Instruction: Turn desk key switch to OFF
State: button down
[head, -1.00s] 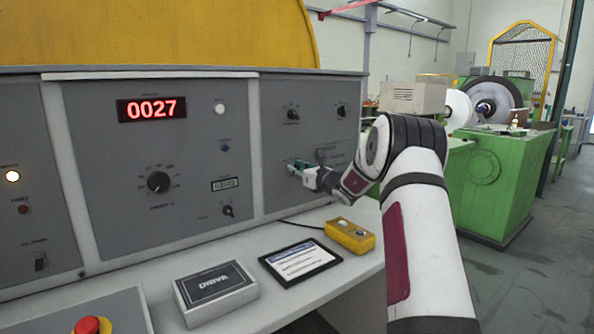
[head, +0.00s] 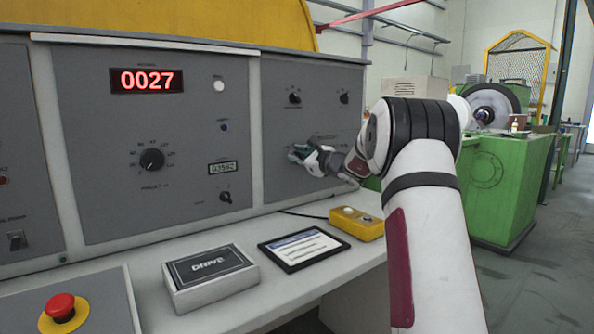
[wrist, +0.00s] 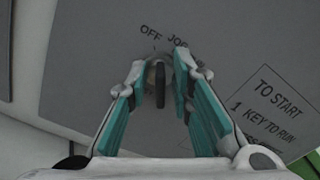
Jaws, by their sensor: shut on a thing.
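The desk key switch (wrist: 160,84) shows in the wrist view as a dark upright key bow on a round pale collar in the grey panel. The label OFF (wrist: 151,32) is above it to the left, and JOG (wrist: 178,41) is above it to the right. The key's long side runs nearly vertical in this view. Any further position label is hidden. My gripper (wrist: 162,72) has its teal fingers on either side of the key, shut on it. In the head view my gripper (head: 297,154) is at the right panel and hides the switch.
A placard (wrist: 267,107) reads TO START, KEY TO RUN. On the desk are a DRIVE box (head: 210,275), a tablet (head: 301,249), a yellow button box (head: 356,224) and a red stop button (head: 60,307). Knobs (head: 294,97) sit above my gripper.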

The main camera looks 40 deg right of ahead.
jog(key=shift+f+n+b, duration=0.1)
jog(key=shift+n+b, duration=1.2)
jog(key=shift+b, duration=0.5)
jog(key=c, duration=1.8)
grip_release()
jog(key=shift+o, duration=0.2)
jog(key=shift+s, duration=0.1)
jog(key=s, duration=1.2)
jog(key=shift+w+a, duration=0.1)
